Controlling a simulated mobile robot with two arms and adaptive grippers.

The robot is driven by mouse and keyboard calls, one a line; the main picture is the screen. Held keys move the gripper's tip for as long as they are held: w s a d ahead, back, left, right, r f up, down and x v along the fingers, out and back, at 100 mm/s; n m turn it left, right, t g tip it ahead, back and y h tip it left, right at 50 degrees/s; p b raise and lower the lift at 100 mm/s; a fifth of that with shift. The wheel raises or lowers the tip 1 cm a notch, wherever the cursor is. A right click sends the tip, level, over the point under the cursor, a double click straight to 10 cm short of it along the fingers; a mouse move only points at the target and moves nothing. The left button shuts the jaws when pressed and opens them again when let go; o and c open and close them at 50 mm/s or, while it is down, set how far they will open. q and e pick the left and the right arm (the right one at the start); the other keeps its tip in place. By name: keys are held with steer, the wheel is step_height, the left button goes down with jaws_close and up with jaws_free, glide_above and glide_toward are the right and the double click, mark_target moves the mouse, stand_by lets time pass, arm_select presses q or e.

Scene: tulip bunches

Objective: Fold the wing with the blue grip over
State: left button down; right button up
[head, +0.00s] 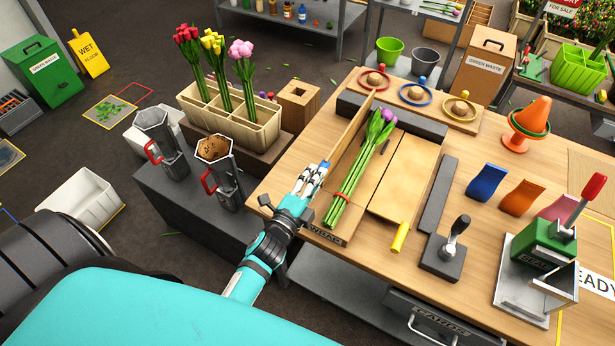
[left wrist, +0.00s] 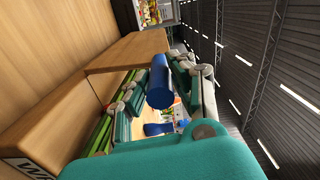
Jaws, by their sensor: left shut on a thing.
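The wing with the blue grip (head: 352,131) is a thin wooden panel. It stands raised, nearly on edge, along the left side of the wrap station (head: 325,234). My left gripper (head: 318,172) is at the near end of this wing, shut on its blue grip (head: 325,166). The blue grip (left wrist: 160,86) shows between the fingers in the left wrist view, with the wooden wing (left wrist: 128,50) beyond. A bunch of purple tulips (head: 360,168) lies on the station beside the wing. The other wing (head: 405,176), with a yellow grip (head: 399,237), lies flat to the right. My right gripper is not in view.
A dark bar (head: 394,117) crosses behind the tulips. A dark stamp with an upright handle (head: 455,237) and a green sealing press (head: 545,243) stand to the right. A tulip rack (head: 232,122) and metal jugs (head: 218,175) stand left of the table.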

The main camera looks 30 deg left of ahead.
arm_select(q)
steer(key=shift+d+m, duration=0.3)
steer(key=shift+d, duration=0.05)
steer(key=shift+d+f, duration=0.1)
steer(key=shift+d, duration=0.5)
steer(key=shift+d+b, duration=0.15)
steer(key=shift+b, duration=0.15)
steer(key=c, duration=1.1)
jaws_free()
steer(key=s, duration=0.7)
steer(key=shift+s, duration=0.3)
